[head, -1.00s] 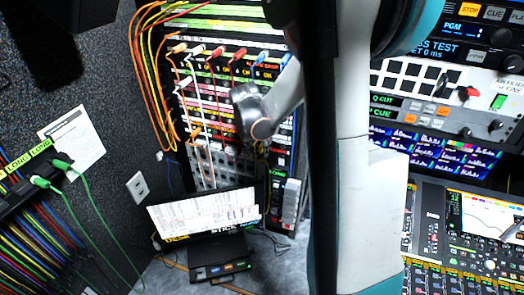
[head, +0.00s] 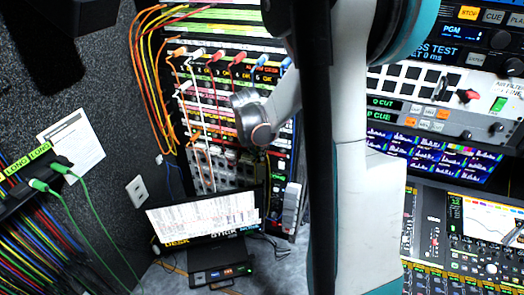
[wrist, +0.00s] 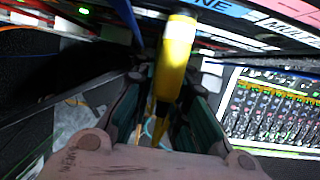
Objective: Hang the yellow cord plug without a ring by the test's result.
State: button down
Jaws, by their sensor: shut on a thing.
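In the wrist view, my gripper (wrist: 168,85) is shut on a yellow cord plug (wrist: 177,50). The plug stands lengthwise between the green-padded fingers, with its broad end toward the top of the picture. In the head view, my arm reaches toward the patch rack (head: 222,160), and the held plug does not show clearly. Two green plugs (head: 38,184) hang on a rail (head: 35,198) with green "LONG" labels at the left.
A tilted screen (head: 205,215) stands before the rack, with a small dark box (head: 222,275) in front. Orange and yellow cords (head: 143,85) loop at the rack's left. Panels with a test display (head: 440,50) and a mixing console (head: 465,240) fill the right.

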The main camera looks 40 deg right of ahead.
jog(key=shift+s+a+b, duration=0.2)
jog(key=shift+s+a, duration=0.25)
jog(key=shift+a, duration=0.25)
jog(key=shift+s+a+b, duration=0.15)
jog(key=shift+s+a, duration=0.25)
jog(key=shift+a, duration=0.3)
dwell(1.5)
jog(key=shift+s+a, duration=0.45)
jog(key=shift+a, duration=0.3)
jog(key=shift+s+a, duration=0.4)
jog(key=shift+a, duration=0.3)
jog(key=shift+s+a+b, duration=0.15)
jog(key=shift+s+a, duration=0.25)
jog(key=shift+a, duration=0.25)
jog(key=shift+s+a+b, duration=0.15)
jog(key=shift+s+a, duration=0.2)
jog(key=shift+a, duration=0.3)
